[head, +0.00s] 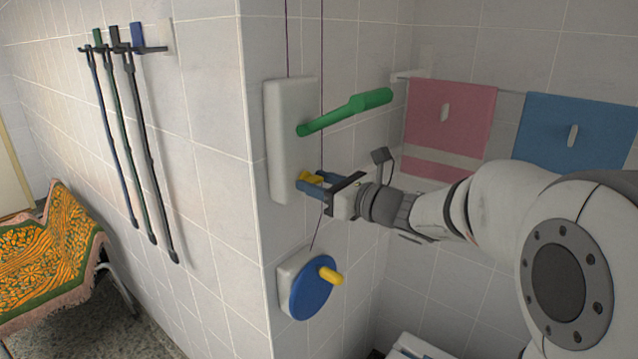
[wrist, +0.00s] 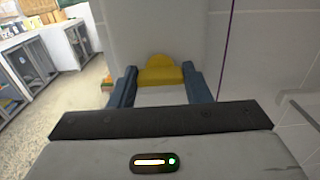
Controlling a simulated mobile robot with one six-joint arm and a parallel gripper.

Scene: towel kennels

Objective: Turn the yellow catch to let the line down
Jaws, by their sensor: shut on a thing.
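The yellow catch (head: 309,177) sits low on a white wall plate (head: 283,105), under a green lever (head: 345,112). My gripper (head: 312,184) is at the catch, with its blue fingers on either side of it. In the wrist view the yellow catch (wrist: 160,71) shows between the two fingertips (wrist: 157,84), and the jaws are shut on it. A thin dark line (head: 321,60) runs down past the plate. Below is a blue reel (head: 312,288) with a yellow knob (head: 331,275).
A pink towel (head: 450,115) and a blue towel (head: 575,130) hang on a rail behind my arm. A patterned cloth (head: 45,255) covers something at far left. The wall corner stands just left of the plate.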

